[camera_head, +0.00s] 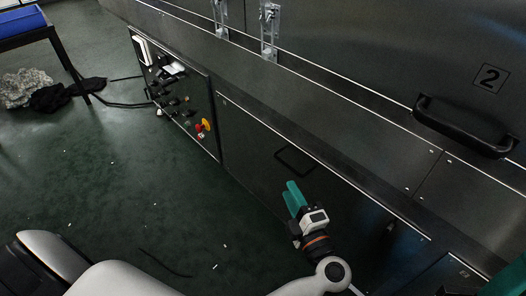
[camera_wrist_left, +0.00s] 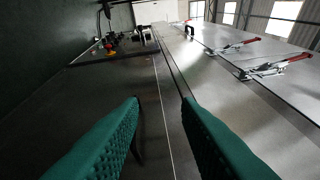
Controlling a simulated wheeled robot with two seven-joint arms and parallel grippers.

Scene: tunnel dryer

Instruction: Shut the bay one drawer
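A dark lower front panel (camera_head: 262,150) with a black bar handle (camera_head: 294,161) is to the right of the control panel; it appears to be the bay one drawer, though no number shows on it. It looks about flush with its neighbours, but I cannot tell whether a small gap remains. My left gripper (camera_head: 293,196) is in front of this panel, just below the handle in the picture. In the left wrist view its teal fingers (camera_wrist_left: 160,106) are apart with nothing between them. A teal part of my right gripper (camera_head: 512,280) shows at the lower right edge, mostly cut off.
A control panel (camera_head: 178,90) with knobs and a red-yellow switch stands to the left. A black handle (camera_head: 465,126) sticks out by a "2" label at right. Toggle clamps (camera_head: 269,30) sit along the top. The green floor (camera_head: 140,190) at left is mostly clear.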

